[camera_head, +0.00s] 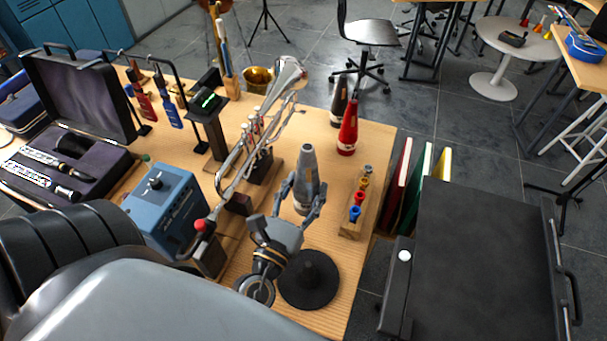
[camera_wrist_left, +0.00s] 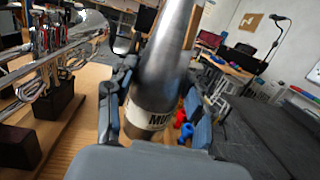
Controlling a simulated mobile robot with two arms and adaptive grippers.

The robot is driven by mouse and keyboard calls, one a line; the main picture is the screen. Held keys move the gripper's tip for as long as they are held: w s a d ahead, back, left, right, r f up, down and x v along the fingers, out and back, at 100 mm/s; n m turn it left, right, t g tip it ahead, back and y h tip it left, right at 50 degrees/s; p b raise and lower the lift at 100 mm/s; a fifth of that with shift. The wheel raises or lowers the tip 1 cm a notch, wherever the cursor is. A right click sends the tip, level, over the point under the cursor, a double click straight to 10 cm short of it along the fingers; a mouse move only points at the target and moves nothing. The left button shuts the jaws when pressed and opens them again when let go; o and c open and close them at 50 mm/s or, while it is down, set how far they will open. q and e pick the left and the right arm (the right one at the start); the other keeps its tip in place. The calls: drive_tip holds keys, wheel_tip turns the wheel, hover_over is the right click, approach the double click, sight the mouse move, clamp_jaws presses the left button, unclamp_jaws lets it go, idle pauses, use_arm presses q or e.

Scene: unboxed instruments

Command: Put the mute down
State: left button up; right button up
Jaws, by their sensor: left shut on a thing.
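The mute is a grey metal cone (camera_head: 307,172), upright with its narrow end up, over the right part of the wooden table (camera_head: 325,318). My left gripper (camera_head: 303,201) is shut around its lower body, one finger on each side. In the left wrist view the mute (camera_wrist_left: 167,70) leans slightly and has a pale label with dark letters near its wide end. The left gripper's fingers (camera_wrist_left: 155,112) flank it there. I cannot tell whether its base touches the table. My right gripper is not in view.
A trumpet on a stand (camera_head: 240,160) is close on the left. A wooden rack with coloured pieces (camera_head: 353,218) is close on the right. A red cone (camera_head: 348,130) and a dark cone (camera_head: 338,104) stand behind. A black round disc (camera_head: 309,281) lies in front.

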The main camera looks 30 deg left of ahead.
use_arm(q)
drive_tip(key=shift+w+a+r+n+y+p, duration=0.15)
drive_tip(key=shift+a+r+y+p, duration=0.1)
drive_tip(key=shift+a+p, duration=0.1)
drive_tip(key=shift+w+a+r+n+y+p, duration=0.1)
drive_tip(key=shift+w+a+n+y+p, duration=0.05)
drive_tip(key=shift+a+y+p, duration=0.15)
drive_tip(key=w+a+f+b, duration=0.2)
drive_tip(key=w+f+b, duration=0.1)
drive_tip(key=w+f, duration=0.1)
drive_tip(key=w+a+f+b, duration=0.3)
drive_tip(key=w+f+b, duration=0.1)
drive_tip(key=f, duration=0.1)
drive_tip(key=w+a+f+b, duration=0.2)
drive_tip(key=w+f+b, duration=0.1)
drive_tip(key=w+f, duration=0.1)
drive_tip(key=shift+a+f+b, duration=0.25)
drive_tip(key=shift+a+b, duration=0.05)
drive_tip(key=shift+a, duration=0.1)
drive_tip(key=shift+r, duration=0.15)
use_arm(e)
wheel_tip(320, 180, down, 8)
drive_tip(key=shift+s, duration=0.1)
use_arm(q)
drive_tip(key=o, duration=1.3)
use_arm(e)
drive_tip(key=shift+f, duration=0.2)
